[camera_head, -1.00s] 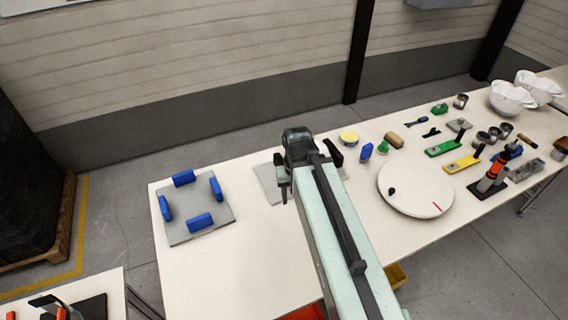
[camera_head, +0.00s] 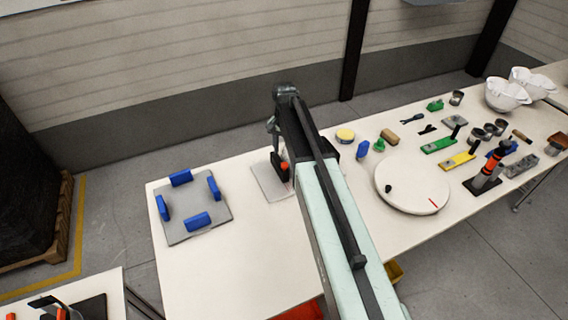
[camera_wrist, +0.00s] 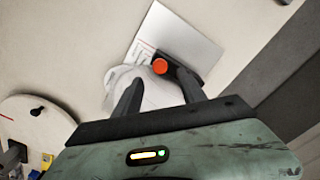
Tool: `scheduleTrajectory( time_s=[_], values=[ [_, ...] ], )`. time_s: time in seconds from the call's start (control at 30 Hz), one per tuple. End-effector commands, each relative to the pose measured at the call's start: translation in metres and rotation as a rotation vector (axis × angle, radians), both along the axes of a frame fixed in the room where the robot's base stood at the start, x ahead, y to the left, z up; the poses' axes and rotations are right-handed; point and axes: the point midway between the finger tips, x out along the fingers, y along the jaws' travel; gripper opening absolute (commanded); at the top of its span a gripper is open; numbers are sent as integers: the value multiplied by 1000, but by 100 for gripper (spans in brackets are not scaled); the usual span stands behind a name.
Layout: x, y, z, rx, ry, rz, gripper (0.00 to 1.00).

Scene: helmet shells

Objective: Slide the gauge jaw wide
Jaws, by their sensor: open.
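The gauge is a pale flat plate (camera_wrist: 178,38) with red marks near one edge, and it also shows on the table in the head view (camera_head: 268,186). A black jaw bar (camera_wrist: 184,72) with a round orange knob (camera_wrist: 160,66) stands at its edge. The knob also shows in the head view (camera_head: 284,165), beside my arm. My gripper (camera_wrist: 158,77) is open above this end of the gauge, its fingers on either side of the knob in the wrist view. A pale rounded shape (camera_wrist: 120,84) lies behind the left finger; I cannot tell what it is.
A grey plate with several blue blocks (camera_head: 183,228) is to the left. A round white turntable (camera_head: 405,205) is to the right, with small tools and white helmet shells (camera_head: 505,95) beyond.

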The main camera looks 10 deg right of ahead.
Motion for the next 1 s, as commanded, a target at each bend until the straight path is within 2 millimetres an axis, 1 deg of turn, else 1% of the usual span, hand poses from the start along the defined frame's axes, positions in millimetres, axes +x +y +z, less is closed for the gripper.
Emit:
scheduleTrajectory(
  time_s=[0.03, 0.2, 0.3, 0.43, 0.67, 0.7, 0.77, 0.8, 0.83, 1.0],
  values=[
    [0, 0, -15, 0, 0, 0, 48],
    [0, 0, -46, 0, 0, 1, 48],
    [0, 0, -61, 0, 0, 1, 48],
    [0, 0, -68, 0, 0, 1, 48],
    [0, 0, -66, 0, 0, 1, 48],
    [0, 0, -66, 0, 0, 1, 37],
    [0, 0, -65, 0, 0, 1, 20],
    [0, 0, -65, 0, 0, 1, 9],
    [0, 0, -66, 0, 0, 1, 1],
    [0, 0, -66, 0, 0, 1, 0]
  ],
)
